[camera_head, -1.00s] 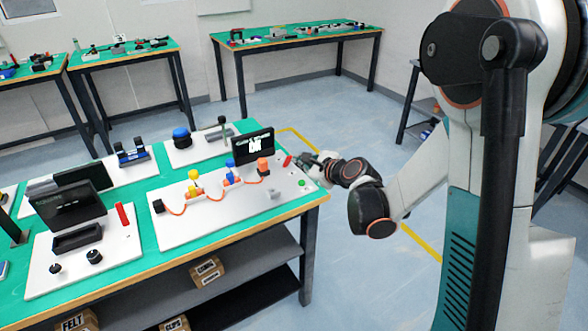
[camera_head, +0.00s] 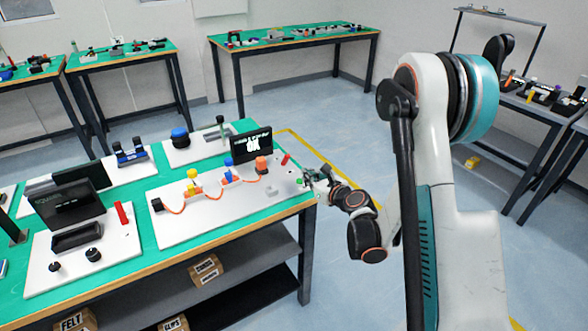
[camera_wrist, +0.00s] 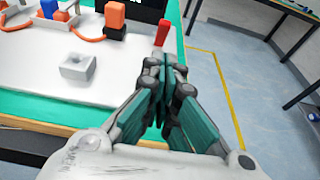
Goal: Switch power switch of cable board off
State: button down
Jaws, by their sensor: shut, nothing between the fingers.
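The cable board (camera_head: 210,217) is a white panel on the near green table, with an orange cable (camera_head: 207,196) run between coloured posts. Its black screen (camera_head: 251,146) shows white text that looks like "OK". A red lever (camera_head: 285,159), which looks like the power switch, stands at the board's far right corner. My gripper (camera_head: 306,173) is at the board's right edge, close to this lever. In the wrist view my closed fingers (camera_wrist: 168,62) are empty, and the red lever (camera_wrist: 162,33) rises just beyond their tips. The lever's base is hidden; I cannot tell if they touch.
A grey block (camera_wrist: 78,68) sits on the board left of my fingers. An orange block (camera_head: 261,165) stands near the screen. Another panel with a red lever (camera_head: 121,213) lies to the left. Open floor (camera_wrist: 210,85) is to the right.

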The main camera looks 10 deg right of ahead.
jog(key=shift+w, duration=0.1)
jog(key=shift+w+a+p, duration=0.15)
jog(key=shift+w+p, duration=0.1)
jog(key=shift+p, duration=0.05)
jog(key=b, duration=0.2)
send_near(286, 163)
jog(key=x, duration=0.4)
jog(key=shift+a+r, duration=0.1)
jog(key=shift+a, duration=0.05)
jog(key=shift+r+p, duration=0.1)
jog(key=shift+p, duration=0.25)
